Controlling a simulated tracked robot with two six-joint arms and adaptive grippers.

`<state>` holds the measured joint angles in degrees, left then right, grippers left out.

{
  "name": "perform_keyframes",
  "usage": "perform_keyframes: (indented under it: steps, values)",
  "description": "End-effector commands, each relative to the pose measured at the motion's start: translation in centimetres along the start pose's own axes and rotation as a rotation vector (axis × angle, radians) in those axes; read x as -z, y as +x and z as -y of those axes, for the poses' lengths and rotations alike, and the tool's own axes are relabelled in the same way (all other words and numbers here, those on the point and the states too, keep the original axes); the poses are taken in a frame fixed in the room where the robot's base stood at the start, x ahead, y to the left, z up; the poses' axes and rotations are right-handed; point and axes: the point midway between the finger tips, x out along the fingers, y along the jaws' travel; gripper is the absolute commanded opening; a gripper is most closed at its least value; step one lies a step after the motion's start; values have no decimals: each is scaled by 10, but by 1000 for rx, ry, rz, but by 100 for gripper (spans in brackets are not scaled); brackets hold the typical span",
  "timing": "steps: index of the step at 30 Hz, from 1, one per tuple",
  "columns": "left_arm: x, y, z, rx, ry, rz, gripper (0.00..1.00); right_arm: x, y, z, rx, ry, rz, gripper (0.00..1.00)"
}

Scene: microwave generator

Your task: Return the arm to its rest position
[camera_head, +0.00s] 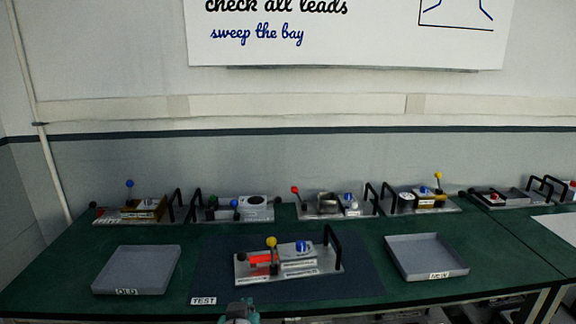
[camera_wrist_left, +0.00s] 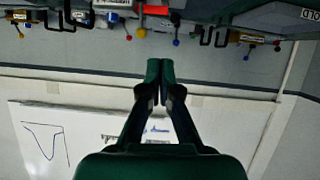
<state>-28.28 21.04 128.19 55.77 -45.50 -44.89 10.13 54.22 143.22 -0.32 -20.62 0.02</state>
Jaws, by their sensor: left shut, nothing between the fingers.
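My left gripper (camera_head: 240,314) shows at the bottom edge of the head view, in front of the green bench and below the dark test mat (camera_head: 212,282). In the left wrist view my left gripper (camera_wrist_left: 160,70) has its two green fingertips together with nothing between them. That view is upside down, with the bench along the top and the whiteboard below. The gripper is apart from the device (camera_head: 288,264) on the mat, which has a red part, a yellow-knobbed lever, a blue knob and a black handle. My right gripper is in neither view.
A grey tray labelled OLD (camera_head: 104,284) lies at the left and a grey tray labelled NEW (camera_head: 459,270) at the right. Several lever devices (camera_head: 242,209) stand along the back of the bench. A whiteboard (camera_head: 350,50) hangs on the wall above. Bare green bench lies between trays and mat.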

Motion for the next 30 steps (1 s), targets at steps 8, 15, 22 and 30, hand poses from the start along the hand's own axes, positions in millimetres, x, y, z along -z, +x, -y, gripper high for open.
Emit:
perform_keyframes:
  steps: [8,15,22,30]
  values:
    - [-52,35,48,104,10,115,0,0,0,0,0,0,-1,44]
    - [-144,63,103,154,74,299,0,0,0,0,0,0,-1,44]
    - [-308,46,138,46,35,650,0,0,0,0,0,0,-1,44]
    - [-416,-45,92,-208,-135,1026,0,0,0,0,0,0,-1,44]
